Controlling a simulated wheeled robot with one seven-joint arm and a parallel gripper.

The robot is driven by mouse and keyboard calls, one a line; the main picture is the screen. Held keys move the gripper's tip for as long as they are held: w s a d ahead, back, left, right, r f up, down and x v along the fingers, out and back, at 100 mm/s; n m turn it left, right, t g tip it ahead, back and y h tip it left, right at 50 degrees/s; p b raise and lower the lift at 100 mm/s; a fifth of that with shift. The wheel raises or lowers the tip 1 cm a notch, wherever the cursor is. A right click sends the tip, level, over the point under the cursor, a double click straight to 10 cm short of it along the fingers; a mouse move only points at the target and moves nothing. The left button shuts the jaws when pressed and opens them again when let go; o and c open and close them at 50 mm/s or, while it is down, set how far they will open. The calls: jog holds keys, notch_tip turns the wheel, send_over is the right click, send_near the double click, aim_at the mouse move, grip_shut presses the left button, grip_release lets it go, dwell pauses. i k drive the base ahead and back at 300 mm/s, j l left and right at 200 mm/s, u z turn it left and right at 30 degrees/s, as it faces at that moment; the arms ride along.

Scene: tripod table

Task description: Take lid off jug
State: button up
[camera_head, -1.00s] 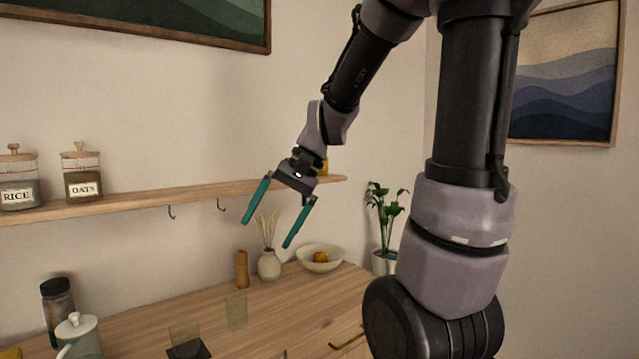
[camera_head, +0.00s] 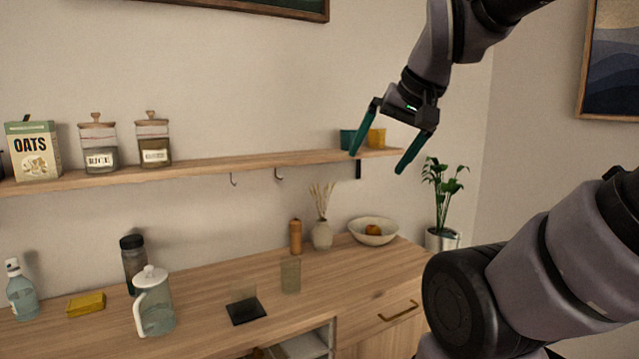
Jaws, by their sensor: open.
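The jug (camera_head: 157,312) stands upright on the wooden counter at the lower left. It has a clear body and a white handle on its left side. Its white lid (camera_head: 150,277), with a small round knob, sits on top of the jug. My gripper (camera_head: 380,162) is open and empty, with two teal fingers pointing down and to the left. It is high up in front of the shelf's right end, far to the right of the jug and well above it.
On the counter (camera_head: 215,335) are a dark-capped bottle (camera_head: 133,262) close behind the jug, a yellow block (camera_head: 86,305), a pale bottle (camera_head: 20,291), a black square (camera_head: 246,311), a glass (camera_head: 290,276), a pepper mill (camera_head: 295,237), a vase (camera_head: 322,235) and a bowl (camera_head: 373,236). A shelf (camera_head: 220,167) with jars runs above.

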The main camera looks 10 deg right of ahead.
aim_at(150, 277)
jog(key=i+j, duration=0.1)
jog(key=i+u, duration=0.15)
jog(key=u, duration=0.3)
jog(key=i+j+u, duration=0.1)
jog(key=u, duration=0.4)
jog(key=i+u, duration=0.1)
jog(key=u, duration=0.65)
